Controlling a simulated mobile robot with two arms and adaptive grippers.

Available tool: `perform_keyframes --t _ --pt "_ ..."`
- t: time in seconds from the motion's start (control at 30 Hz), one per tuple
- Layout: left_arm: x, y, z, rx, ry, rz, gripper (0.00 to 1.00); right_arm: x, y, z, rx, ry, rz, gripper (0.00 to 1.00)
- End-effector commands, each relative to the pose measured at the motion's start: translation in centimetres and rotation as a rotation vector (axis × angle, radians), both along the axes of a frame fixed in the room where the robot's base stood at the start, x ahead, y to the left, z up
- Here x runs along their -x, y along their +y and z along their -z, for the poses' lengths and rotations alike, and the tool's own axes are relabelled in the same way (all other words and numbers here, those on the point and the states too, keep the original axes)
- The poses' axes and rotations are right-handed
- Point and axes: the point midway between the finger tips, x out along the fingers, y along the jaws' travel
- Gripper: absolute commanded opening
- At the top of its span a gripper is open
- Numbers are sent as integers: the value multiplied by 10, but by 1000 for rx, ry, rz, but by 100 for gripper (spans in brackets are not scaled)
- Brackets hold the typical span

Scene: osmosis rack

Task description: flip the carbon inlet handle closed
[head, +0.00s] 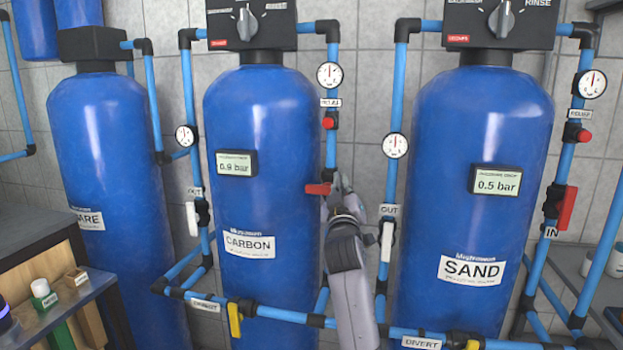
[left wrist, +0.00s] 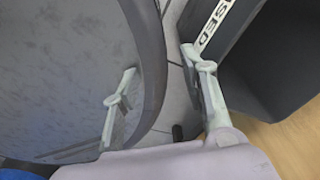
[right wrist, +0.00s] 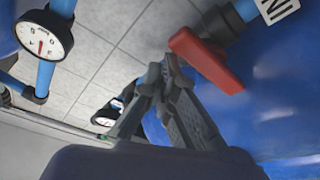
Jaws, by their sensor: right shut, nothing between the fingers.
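The carbon inlet handle (head: 318,189) is a red lever on the blue pipe right of the tank labelled CARBON (head: 262,165). It lies level, across the upright pipe, pointing left. The red handle also shows in the right wrist view (right wrist: 205,62), near a label with "IN". My right gripper (head: 341,183) is just right of the handle, fingers together and empty; in the right wrist view its fingertips (right wrist: 163,78) sit beside the handle, and I cannot tell if they touch it. My left gripper (left wrist: 165,90) is open, fingers apart, seen only in the left wrist view.
The SAND tank (head: 482,190) stands to the right, with its own red handle (head: 567,208) along its pipe. A white outlet handle (head: 387,241) is close right of my right arm. Yellow handles (head: 235,320) sit on the low pipes. A shelf with small items (head: 45,293) is at left.

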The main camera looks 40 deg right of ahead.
Motion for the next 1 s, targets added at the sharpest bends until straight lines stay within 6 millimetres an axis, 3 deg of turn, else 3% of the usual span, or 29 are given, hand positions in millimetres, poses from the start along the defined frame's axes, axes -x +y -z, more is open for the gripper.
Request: perform_keyframes --t 0.53,1.0 --pt "1 -1 0 2 1 1 40 5 5 7 -4 8 0 0" --pt "0 -1 0 1 0 1 40 72 61 30 -2 2 -1 0"
